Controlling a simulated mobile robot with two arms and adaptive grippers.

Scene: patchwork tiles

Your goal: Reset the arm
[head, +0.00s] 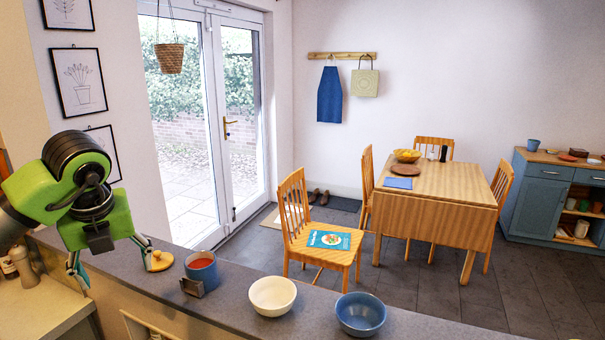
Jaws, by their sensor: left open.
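My left gripper (112,266) hangs from the green and black arm at the left of the head view. It points down over the left end of the grey counter (235,308). Its two fingers are spread wide, and I see nothing held between them. The right fingertip is close to a round yellow lid (160,261) on the counter; I cannot tell whether they touch. My right gripper is not in view.
A red and blue pot (203,268) with a small brown block (192,287) in front, a white bowl (272,296) and a blue bowl (361,314) stand along the counter. Beyond are a chair (297,215) and a wooden table (440,185).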

